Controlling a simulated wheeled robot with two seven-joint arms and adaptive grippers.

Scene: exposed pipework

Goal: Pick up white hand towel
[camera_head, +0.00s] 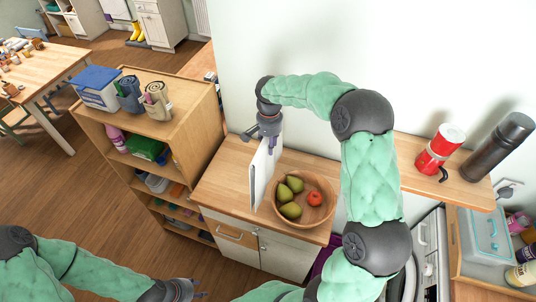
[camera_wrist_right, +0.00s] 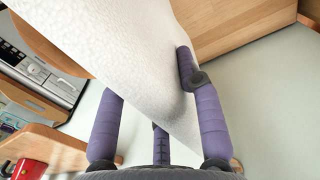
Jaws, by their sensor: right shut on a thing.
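The white hand towel (camera_head: 261,172) hangs upright as a thin sheet above the wooden counter, just left of the fruit bowl. My right gripper (camera_head: 270,130) is shut on its upper edge from above. In the right wrist view the towel (camera_wrist_right: 150,50) runs between the purple fingers of my right gripper (camera_wrist_right: 150,95), and one finger presses a dent into it. Whether its lower edge touches the counter is not clear. My left gripper (camera_head: 190,291) is at the bottom edge of the head view, away from the towel, and its opening is too small to judge.
A wooden bowl (camera_head: 327,213) with green pears and a red fruit stands on the counter (camera_head: 223,185). A shelf unit (camera_head: 190,97) with containers on top is to the left. A red canister (camera_head: 440,148) and a dark bottle (camera_head: 497,147) stand on the right.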

